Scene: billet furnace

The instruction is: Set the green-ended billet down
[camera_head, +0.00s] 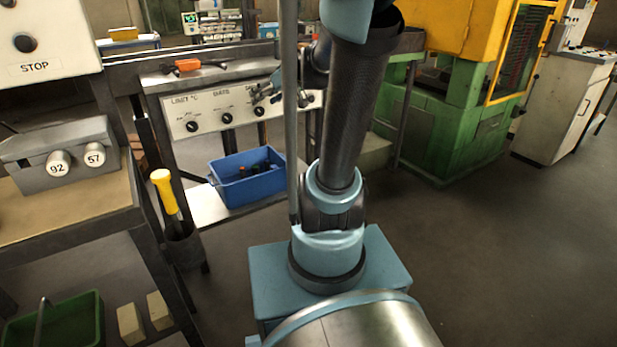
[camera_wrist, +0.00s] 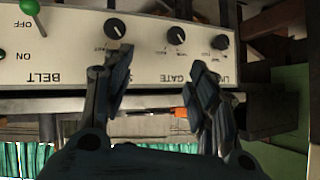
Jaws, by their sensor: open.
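My gripper (camera_wrist: 160,72) is open in the wrist view, with its two dark fingers apart and nothing held between them. Behind the fingers is a pale control panel (camera_wrist: 70,55) with black knobs, its lettering upside down. In the head view my gripper (camera_head: 268,93) is in front of the same panel (camera_head: 215,120), partly hidden by my arm. I cannot make out a green-ended billet in either view. A blue bin (camera_head: 246,190) below the panel holds small dark and reddish items, too small to identify.
A grey box (camera_head: 62,148) with round ends marked 92 and 57 stands on the left bench. A yellow-handled tool (camera_head: 165,190) stands in a holder beside it. A green crate (camera_head: 60,325) is on the lower shelf. A green and yellow machine (camera_head: 450,110) stands behind; right floor is clear.

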